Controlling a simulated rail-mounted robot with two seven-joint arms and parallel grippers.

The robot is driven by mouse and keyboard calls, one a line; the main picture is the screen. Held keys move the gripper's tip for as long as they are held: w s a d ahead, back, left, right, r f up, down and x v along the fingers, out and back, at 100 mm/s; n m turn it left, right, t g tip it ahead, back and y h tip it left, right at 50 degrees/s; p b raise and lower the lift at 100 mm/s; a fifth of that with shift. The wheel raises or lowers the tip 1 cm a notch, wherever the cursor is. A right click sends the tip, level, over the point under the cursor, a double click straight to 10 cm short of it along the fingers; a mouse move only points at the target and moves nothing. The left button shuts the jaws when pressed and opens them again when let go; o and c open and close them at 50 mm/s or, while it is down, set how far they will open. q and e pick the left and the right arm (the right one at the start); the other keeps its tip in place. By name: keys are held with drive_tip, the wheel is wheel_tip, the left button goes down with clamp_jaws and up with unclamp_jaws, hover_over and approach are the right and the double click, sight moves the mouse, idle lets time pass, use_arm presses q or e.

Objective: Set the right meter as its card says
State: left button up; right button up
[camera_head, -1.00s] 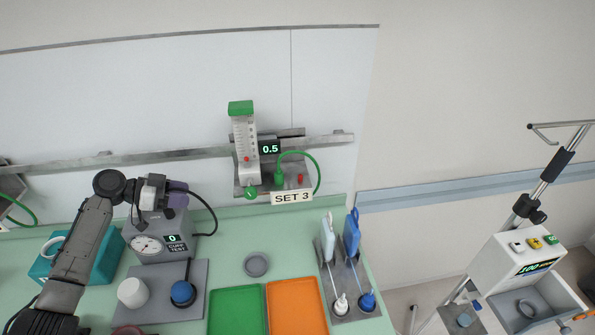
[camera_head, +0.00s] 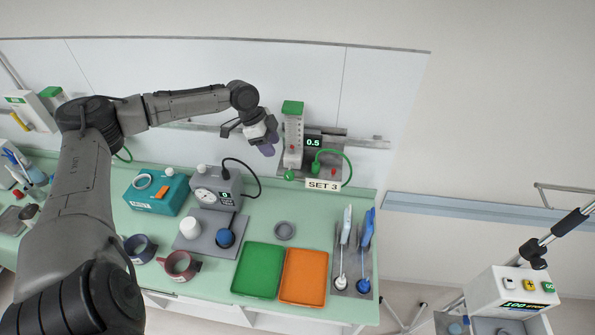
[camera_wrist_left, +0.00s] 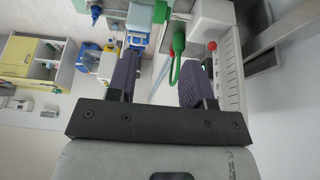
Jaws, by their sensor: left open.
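The right meter (camera_head: 292,138) is an upright clear tube with a green top and a scale, mounted on the wall rail. A red ball shows low in its tube, and its display (camera_head: 313,142) reads 0.5. A green knob (camera_head: 290,175) sits at its foot. The card (camera_head: 322,185) below reads "SET 3". My left gripper (camera_head: 268,143) is just left of the meter at tube height, its purple fingers apart and empty. In the left wrist view, the gripper (camera_wrist_left: 160,82) is open with the scaled tube (camera_wrist_left: 228,62) beside its right finger. My right gripper is out of view.
A green hose (camera_head: 345,162) loops right of the meter. Below on the counter stand a cuff test box (camera_head: 216,190), a green tray (camera_head: 258,270), an orange tray (camera_head: 303,277) and a stand with brushes (camera_head: 352,262). Another meter (camera_head: 28,107) is at far left.

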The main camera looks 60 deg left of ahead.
sight(287, 172)
use_arm(q)
drive_tip(key=p+x, duration=0.1)
drive_tip(key=x, duration=1.2)
drive_tip(key=shift+r+p, duration=0.1)
drive_tip(key=shift+p, duration=0.25)
drive_tip(key=shift+c, duration=0.4)
drive_tip(key=c, duration=0.7)
drive_tip(key=shift+h, duration=0.3)
